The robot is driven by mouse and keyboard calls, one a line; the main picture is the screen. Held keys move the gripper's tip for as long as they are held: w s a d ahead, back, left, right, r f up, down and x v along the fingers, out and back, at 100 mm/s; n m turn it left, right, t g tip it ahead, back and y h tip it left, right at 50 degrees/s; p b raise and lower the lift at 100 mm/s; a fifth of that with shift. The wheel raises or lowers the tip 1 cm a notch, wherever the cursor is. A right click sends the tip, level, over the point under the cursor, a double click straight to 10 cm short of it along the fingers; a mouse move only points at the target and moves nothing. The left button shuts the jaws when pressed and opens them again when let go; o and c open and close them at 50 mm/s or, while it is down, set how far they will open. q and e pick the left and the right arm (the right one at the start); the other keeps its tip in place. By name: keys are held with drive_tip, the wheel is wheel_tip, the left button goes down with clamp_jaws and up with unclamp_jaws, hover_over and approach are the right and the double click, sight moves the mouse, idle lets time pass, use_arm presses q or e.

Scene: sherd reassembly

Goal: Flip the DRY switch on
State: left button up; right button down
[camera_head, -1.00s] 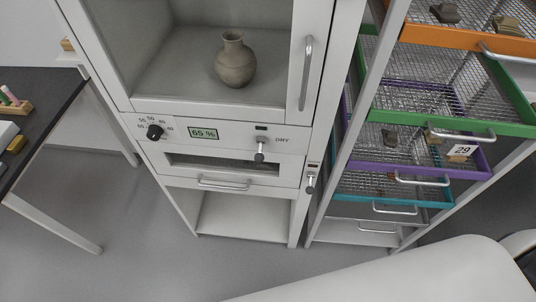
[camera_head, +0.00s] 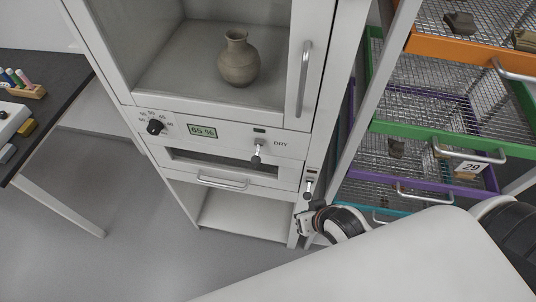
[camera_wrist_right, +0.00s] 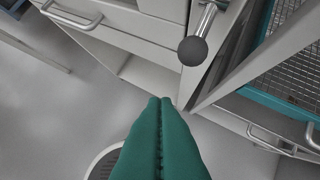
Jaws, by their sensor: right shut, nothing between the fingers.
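The DRY switch (camera_head: 257,150) is a metal lever with a ball knob on the cabinet's control panel, left of the DRY label. Its lever hangs downward, and the small window above it (camera_head: 260,130) is dark. My right gripper (camera_wrist_right: 160,102) is shut and empty, its two green fingers pressed together. In the head view, part of my right wrist shows below and right of the DRY switch, apart from it. A ball-ended lever (camera_wrist_right: 193,50) lies ahead of the fingertips in the wrist view, apart from them; it seems to be the second lever on the cabinet's right post. My left gripper is not in view.
The second lever (camera_head: 309,186) sits close above my right wrist. The panel also has a black dial (camera_head: 155,127), a 65 % display (camera_head: 202,131) and a drawer handle (camera_head: 222,183). A clay vase (camera_head: 238,62) stands inside the cabinet. A rack of mesh drawers (camera_head: 435,142) stands close at right.

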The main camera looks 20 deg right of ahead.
sight(257, 153)
drive_tip(key=w+r+m+t+y, duration=0.2)
drive_tip(key=r+m+t+y, duration=0.1)
drive_tip(key=r+m+y, duration=0.2)
drive_tip(key=w+d+r+m+t+y, duration=0.1)
drive_tip(key=w+r+m+t+y, duration=0.1)
drive_tip(key=r+m+t+y, duration=0.2)
drive_tip(key=shift+w+d+r+m+y, duration=0.2)
drive_tip(key=shift+w+r+m+y, duration=0.25)
drive_tip(key=shift+r+m, duration=1.05)
drive_tip(key=shift+r, duration=0.2)
drive_tip(key=p+x, duration=0.1)
drive_tip(key=x, duration=0.9)
drive_tip(key=shift+r, duration=0.1)
drive_tip(key=shift+s+r+p, duration=0.1)
drive_tip(key=shift+r+p, duration=0.1)
drive_tip(key=shift+p, duration=0.45)
drive_tip(key=shift+m+p, duration=0.3)
drive_tip(key=shift+p, duration=0.05)
